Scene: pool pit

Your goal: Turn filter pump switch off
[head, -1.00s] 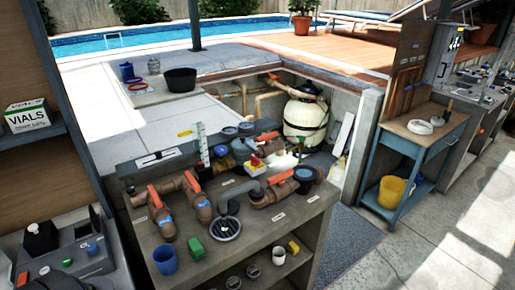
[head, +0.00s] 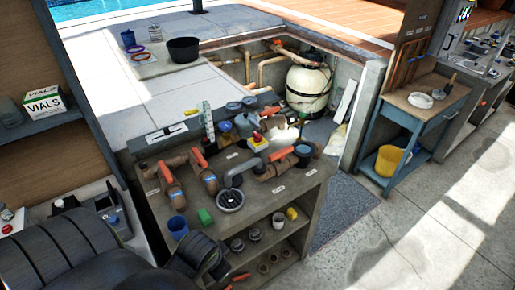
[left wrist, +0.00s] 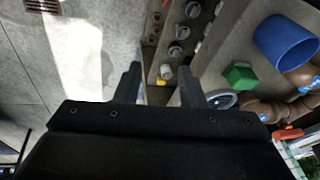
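A red rotary knob on a yellow box, which looks like the pump switch (head: 257,141), sits among the pipes and valves at the back of the grey bench in the head view. The knob's exact setting is too small to tell. I cannot make it out in the left wrist view. My left arm shows as dark links at the bottom left of the head view, well short of the switch. In the left wrist view, my left gripper (left wrist: 160,72) has its fingers apart with nothing between them, near the bench edge. My right gripper is not in view.
Brown pipes with orange valve handles (head: 167,173) crowd the bench. A blue side table (head: 424,113) stands right; the paving (head: 440,225) between is mostly clear.

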